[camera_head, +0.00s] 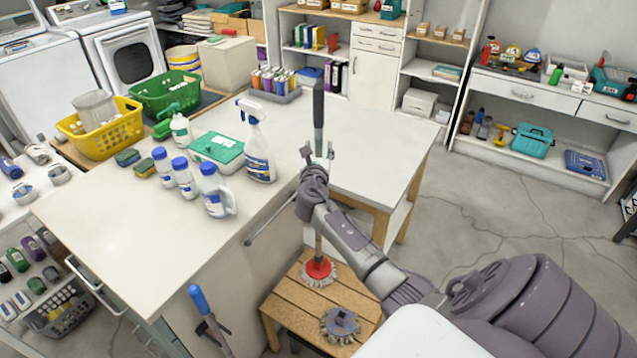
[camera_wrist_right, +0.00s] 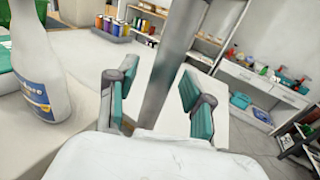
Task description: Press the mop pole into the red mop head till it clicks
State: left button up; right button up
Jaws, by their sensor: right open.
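The mop pole (camera_head: 318,110) is grey with a dark grip and stands upright. Its lower end meets the red mop head (camera_head: 319,270), which sits with grey strands on a small wooden stool. I cannot tell how deep the pole sits in the socket. My right gripper (camera_head: 318,160) is at the pole's upper part, below the dark grip. In the right wrist view the pole (camera_wrist_right: 168,65) stands between the open teal-padded fingers of the right gripper (camera_wrist_right: 160,100), with gaps at both sides. My left gripper is not in view.
The white counter (camera_head: 120,215) holds a spray bottle (camera_head: 257,145) and several blue-capped bottles near my right gripper. A blue-handled tool (camera_head: 199,300) stands left of the stool.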

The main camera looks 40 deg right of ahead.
jog(key=shift+s+a, duration=0.1)
jog(key=v, duration=1.1)
jog(key=shift+s+a, duration=0.3)
